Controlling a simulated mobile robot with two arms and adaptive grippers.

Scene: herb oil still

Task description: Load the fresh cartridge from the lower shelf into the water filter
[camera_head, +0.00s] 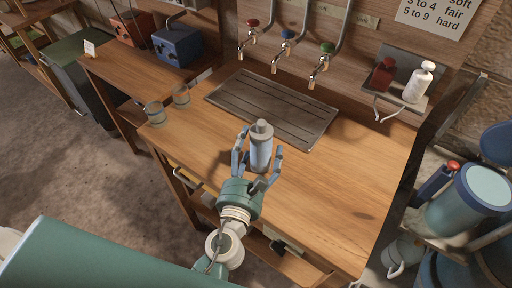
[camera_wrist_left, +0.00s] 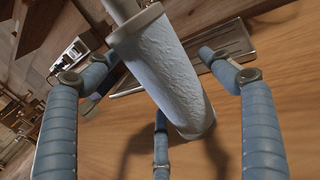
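A pale grey-blue cylindrical cartridge (camera_head: 261,150) with a narrower neck stands upright between the fingers of my left gripper (camera_head: 258,155), over the wooden bench top. The left wrist view shows the cartridge (camera_wrist_left: 170,75) close up, with a rough pale side. I cannot identify the water filter with certainty. My right gripper is not in view.
The bench top (camera_head: 345,170) is largely clear, with a slatted drain tray (camera_head: 270,105) behind my gripper. Taps with red, blue and green knobs hang above it. Two glasses (camera_head: 155,112) stand left. A wall rack (camera_head: 405,85) holds red and white bottles. Blue containers (camera_head: 470,200) crowd the right.

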